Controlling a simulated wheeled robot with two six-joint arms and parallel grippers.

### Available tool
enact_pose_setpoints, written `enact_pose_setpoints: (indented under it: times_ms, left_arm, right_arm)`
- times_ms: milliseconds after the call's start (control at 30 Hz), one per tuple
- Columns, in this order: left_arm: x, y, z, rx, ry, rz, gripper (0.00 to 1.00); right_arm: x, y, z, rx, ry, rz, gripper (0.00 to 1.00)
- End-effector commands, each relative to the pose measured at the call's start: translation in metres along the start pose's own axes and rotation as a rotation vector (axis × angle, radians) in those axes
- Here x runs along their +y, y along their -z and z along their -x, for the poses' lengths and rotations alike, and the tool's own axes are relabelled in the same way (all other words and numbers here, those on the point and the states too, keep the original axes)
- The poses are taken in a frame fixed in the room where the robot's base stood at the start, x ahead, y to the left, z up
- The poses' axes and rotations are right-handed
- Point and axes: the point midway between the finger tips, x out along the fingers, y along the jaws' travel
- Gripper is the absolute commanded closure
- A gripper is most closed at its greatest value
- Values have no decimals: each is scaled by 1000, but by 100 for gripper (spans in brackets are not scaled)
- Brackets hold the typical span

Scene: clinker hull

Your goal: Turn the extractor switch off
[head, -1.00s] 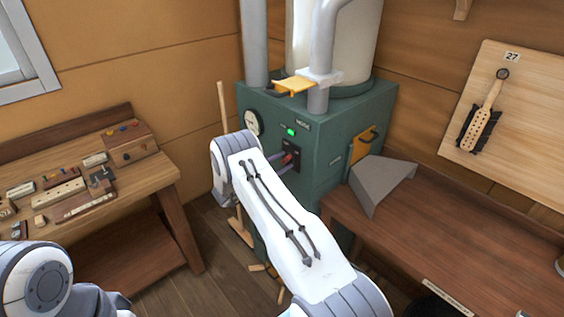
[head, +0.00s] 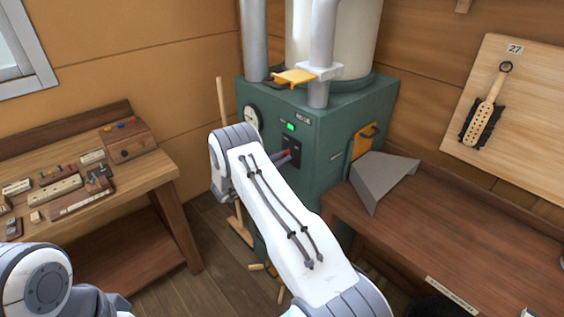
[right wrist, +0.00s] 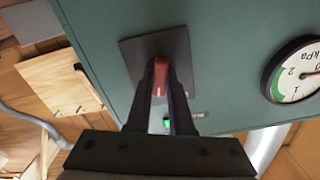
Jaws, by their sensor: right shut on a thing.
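The extractor switch is a red lever (right wrist: 161,79) on a dark plate (right wrist: 155,54), set in the front of a green cabinet (head: 336,130). The dark plate also shows in the head view (head: 292,147), partly covered by my gripper. A green lamp (head: 289,127) glows just above the plate. My right gripper (right wrist: 163,72) has its fingers on both sides of the red lever and is shut on it. In the head view the right gripper (head: 286,155) is small and partly hidden behind my white arm. My left gripper is out of view; only part of that arm shows at lower left.
A round gauge (head: 252,117) sits left of the lamp. A yellow handle (head: 296,76) juts from the pipe above. A workbench (head: 160,175) with small parts stands left, and a brown bench (head: 450,230) with a grey wedge-shaped hood (head: 380,178) stands right.

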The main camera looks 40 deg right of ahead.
Motion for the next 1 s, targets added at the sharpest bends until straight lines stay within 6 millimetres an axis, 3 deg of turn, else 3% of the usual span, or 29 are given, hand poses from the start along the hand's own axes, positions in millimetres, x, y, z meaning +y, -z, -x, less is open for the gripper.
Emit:
enact_pose_setpoints:
  times_ms: [200,600,1000]
  left_arm:
    - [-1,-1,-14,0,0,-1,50]
    - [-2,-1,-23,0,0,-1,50]
    - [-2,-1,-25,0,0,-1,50]
  right_arm:
    - [1,-2,1,0,1,206,100]
    - [0,-1,1,0,2,549,100]
    - [0,0,1,0,2,732,100]
